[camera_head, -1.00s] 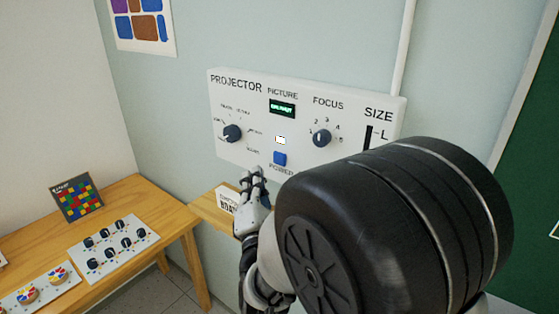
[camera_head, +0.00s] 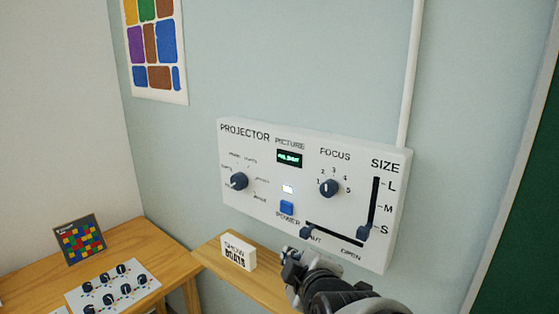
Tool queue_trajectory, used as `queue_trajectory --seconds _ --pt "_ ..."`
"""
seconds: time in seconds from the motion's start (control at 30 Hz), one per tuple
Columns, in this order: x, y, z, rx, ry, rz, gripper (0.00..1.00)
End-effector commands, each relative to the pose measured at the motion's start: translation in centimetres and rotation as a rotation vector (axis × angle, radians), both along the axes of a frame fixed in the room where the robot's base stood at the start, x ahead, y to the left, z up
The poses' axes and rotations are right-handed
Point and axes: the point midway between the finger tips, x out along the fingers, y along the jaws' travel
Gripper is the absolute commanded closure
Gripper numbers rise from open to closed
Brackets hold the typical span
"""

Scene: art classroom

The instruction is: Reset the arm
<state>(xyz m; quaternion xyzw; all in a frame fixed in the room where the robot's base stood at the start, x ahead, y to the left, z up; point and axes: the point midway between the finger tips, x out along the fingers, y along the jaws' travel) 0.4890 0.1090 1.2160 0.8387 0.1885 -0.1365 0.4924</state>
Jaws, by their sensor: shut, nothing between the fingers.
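My gripper (camera_head: 291,257) is shut and empty at the lower middle. It is below the blue power button (camera_head: 287,208) and appears apart from the panel. My arm runs off the bottom edge. The white projector panel (camera_head: 260,215) is on the wall, with a lit white lamp (camera_head: 288,189) and a green display (camera_head: 289,158) whose text is too small to read surely. The focus knob (camera_head: 329,187) and picture knob (camera_head: 238,181) are dark. The size slider handle (camera_head: 364,232) is near S. The lower slider handle (camera_head: 305,232) is at its left end.
A wooden shelf (camera_head: 232,278) with a small white sign (camera_head: 238,252) lies left of my gripper. A wooden table (camera_head: 150,243) at the left holds a knob board (camera_head: 112,287) and a coloured-square board (camera_head: 80,239). A green board (camera_head: 535,190) is at the right.

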Motion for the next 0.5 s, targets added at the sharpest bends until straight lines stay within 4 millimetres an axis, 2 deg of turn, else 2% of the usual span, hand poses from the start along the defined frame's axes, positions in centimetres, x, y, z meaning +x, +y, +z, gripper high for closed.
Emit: queue_trajectory --seconds 0.03,0.17,0.3,0.4,0.5 --pt "-1.8 -1.3 0.1 0.081 0.075 -0.051 1.00" --pt "-7.5 -4.2 -1.4 0.290 0.311 -0.228 1.00" --pt "-14.5 -7.4 -3.0 0.473 0.527 -0.487 1.00" --pt "-19.0 -9.1 -3.9 0.564 0.635 -0.669 1.00" --pt "-22.3 -10.2 -4.5 0.626 0.700 -0.812 1.00"
